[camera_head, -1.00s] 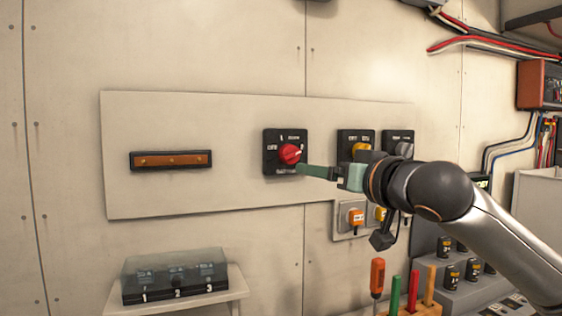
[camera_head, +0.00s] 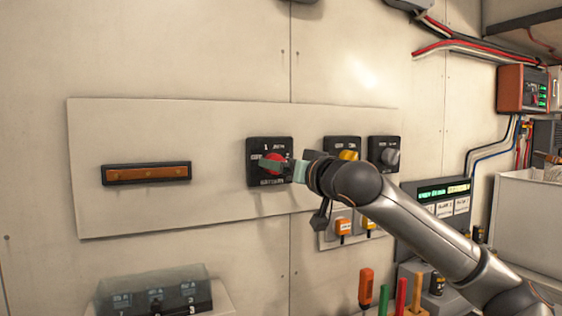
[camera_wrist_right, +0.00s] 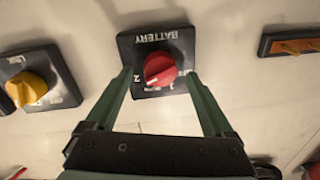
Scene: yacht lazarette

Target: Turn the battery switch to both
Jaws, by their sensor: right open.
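The battery switch is a black square plate (camera_head: 254,179) with a red round knob (camera_head: 272,163) on the pale wall panel. The right wrist view shows the red knob (camera_wrist_right: 160,69) with a white pointer mark and the word BATTERY on the plate, upside down. My right gripper (camera_head: 284,166) is in front of the switch and partly covers the knob. In the right wrist view my right gripper (camera_wrist_right: 160,78) is open, its green fingers on either side of the knob, with a gap to it on each side. I cannot tell whether they touch the plate. My left gripper is not in view.
Right of the battery switch are a switch with a yellow knob (camera_head: 348,155) and one with a grey knob (camera_head: 390,157). A copper bus bar (camera_head: 146,174) is at left. Below are a clear-covered box (camera_head: 155,290) and several coloured-handled tools (camera_head: 366,287).

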